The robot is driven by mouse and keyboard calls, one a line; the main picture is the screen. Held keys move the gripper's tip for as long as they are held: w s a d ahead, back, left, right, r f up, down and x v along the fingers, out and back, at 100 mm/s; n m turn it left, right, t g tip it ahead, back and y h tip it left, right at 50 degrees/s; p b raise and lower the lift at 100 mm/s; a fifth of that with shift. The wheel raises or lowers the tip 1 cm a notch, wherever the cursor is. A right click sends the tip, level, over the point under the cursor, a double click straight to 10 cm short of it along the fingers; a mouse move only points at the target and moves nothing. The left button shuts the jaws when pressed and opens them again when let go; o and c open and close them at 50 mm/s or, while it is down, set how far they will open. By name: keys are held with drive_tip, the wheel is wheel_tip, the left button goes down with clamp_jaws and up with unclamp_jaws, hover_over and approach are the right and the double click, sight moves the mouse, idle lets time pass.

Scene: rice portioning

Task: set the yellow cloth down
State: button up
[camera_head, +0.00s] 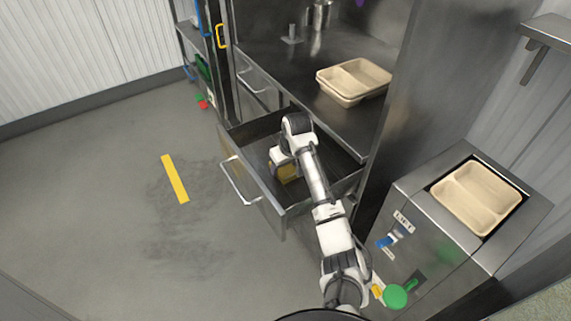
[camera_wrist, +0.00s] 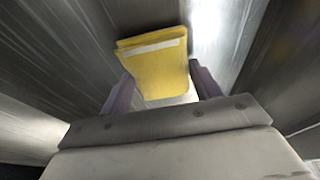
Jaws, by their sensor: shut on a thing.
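The yellow cloth (camera_wrist: 160,70) is folded, with a pale stripe across it, and sits between the two fingers of my gripper (camera_wrist: 160,95) in the wrist view. My gripper is shut on it. In the head view the cloth (camera_head: 286,171) shows inside the open drawer (camera_head: 235,168), below my wrist, and my arm hides part of it. My gripper (camera_head: 283,168) reaches down into the drawer. I cannot tell whether the cloth touches the drawer's bottom.
The steel counter (camera_head: 300,75) above the drawer bears stacked beige trays (camera_head: 352,82). A steel machine (camera_head: 410,205) at the right holds another beige tray (camera_head: 476,198). The drawer's walls stand close around my gripper. The floor (camera_head: 110,190) at the left is clear.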

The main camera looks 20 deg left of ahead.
sight(290, 173)
drive_tip(key=shift+f, duration=0.1)
drive_tip(key=o, duration=0.9)
drive_tip(key=shift+o, duration=0.2)
drive_tip(key=b+v, duration=0.2)
drive_tip(key=v, duration=1)
